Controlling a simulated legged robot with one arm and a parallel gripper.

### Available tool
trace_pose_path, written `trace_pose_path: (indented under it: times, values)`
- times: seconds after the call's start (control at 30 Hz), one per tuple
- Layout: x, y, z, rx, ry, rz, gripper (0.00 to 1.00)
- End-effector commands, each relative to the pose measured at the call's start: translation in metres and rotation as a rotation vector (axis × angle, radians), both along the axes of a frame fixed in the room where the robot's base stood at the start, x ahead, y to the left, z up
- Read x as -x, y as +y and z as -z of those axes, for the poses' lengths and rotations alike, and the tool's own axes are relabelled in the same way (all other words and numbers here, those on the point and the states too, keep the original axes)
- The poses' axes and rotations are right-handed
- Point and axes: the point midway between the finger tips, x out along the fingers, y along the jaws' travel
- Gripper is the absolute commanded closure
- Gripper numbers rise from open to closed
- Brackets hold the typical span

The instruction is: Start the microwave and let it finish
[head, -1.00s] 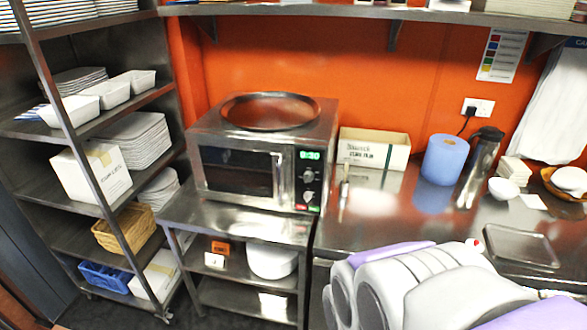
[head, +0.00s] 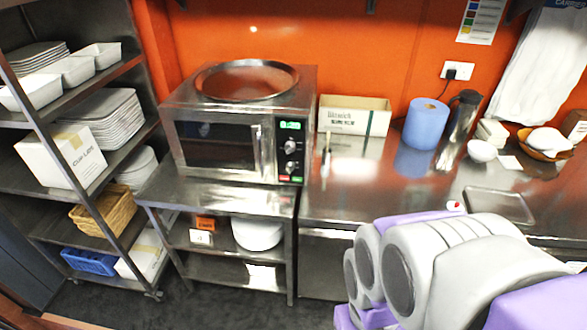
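A steel microwave (head: 225,145) stands on a low steel table in the middle of the head view. Its door is shut, with a vertical handle on the right side of the door. The control panel (head: 291,150) has a lit green display, two knobs and small green and red buttons at the bottom. The display digits are too blurred to read surely. A round metal tray lies on top of the microwave. My folded arm fills the lower right, well apart from the microwave. My gripper cannot be made out.
A steel shelf rack (head: 90,190) with dishes and a carton stands at left. The counter (head: 370,190) at right holds a box (head: 355,116), a blue paper roll (head: 426,123), a flask (head: 461,117) and a tray (head: 499,206). Dark floor is clear in front of the microwave table.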

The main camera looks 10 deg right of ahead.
Motion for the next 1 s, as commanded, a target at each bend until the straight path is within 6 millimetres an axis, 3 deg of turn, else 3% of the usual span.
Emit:
trace_pose_path:
  times: [0.17, 0.83, 1.0]
  values:
    - [0.0, 0.0, 0.0, 0.0, 0.0, 0.0, 0.33]
    - [0.0, 0.0, 0.0, 0.0, 0.0, 0.0, 0.97]
    - [0.0, 0.0, 0.0, 0.0, 0.0, 0.0, 1.0]
